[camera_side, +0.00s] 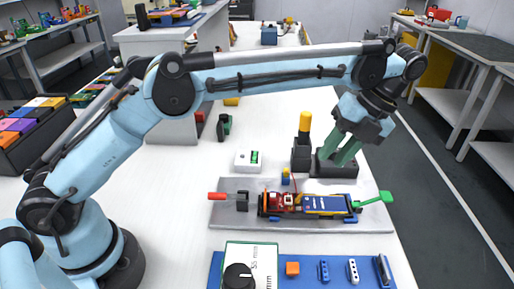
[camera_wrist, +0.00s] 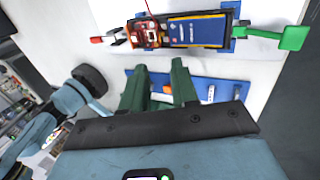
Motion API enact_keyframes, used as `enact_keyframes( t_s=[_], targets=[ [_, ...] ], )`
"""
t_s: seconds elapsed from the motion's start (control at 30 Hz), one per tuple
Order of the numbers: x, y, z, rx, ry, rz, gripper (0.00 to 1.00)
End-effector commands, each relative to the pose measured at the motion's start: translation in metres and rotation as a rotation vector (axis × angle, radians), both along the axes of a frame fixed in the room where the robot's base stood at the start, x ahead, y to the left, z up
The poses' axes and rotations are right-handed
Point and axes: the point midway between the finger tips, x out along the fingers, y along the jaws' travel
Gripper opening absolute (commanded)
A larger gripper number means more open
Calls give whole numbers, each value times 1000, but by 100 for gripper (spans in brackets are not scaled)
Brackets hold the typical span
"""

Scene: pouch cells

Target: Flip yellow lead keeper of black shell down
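The black shell (camera_side: 262,211) lies on a grey plate, holding a red board (camera_side: 283,201) and a blue pouch cell (camera_side: 326,204). It also shows at the top of the wrist view (camera_wrist: 133,36). A thin yellow part shows between board and cell (camera_wrist: 165,27), perhaps the lead keeper; its pose is too small to tell. A small yellow-topped blue piece (camera_side: 285,177) stands just behind the shell. My gripper (camera_side: 338,152) has green fingers, is open and empty, and is above and behind the shell's right part. The fingers also show in the wrist view (camera_wrist: 157,72).
The grey plate (camera_side: 225,222) carries a red-handled clamp (camera_side: 218,196) at left and a green lever (camera_side: 374,201) at right. A yellow-topped black post (camera_side: 304,140) and black block (camera_side: 337,171) stand near my fingers. A blue tray (camera_side: 336,262) with small parts is in front.

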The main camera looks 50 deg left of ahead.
Motion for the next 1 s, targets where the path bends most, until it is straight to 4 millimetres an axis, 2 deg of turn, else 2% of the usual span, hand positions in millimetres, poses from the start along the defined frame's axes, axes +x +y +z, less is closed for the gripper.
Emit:
enact_keyframes(
  t_s=[0.07,0.13,0.27,0.37,0.67,1.0],
  targets=[
    [0,0,0,0,0,0,29],
    [0,0,0,0,-1,2,38],
    [-1,4,2,-12,-33,55,38],
    [-2,12,6,-37,-98,167,38],
    [-21,41,13,-172,-330,707,38],
    [-62,70,8,-357,-466,1357,38]
  ],
)
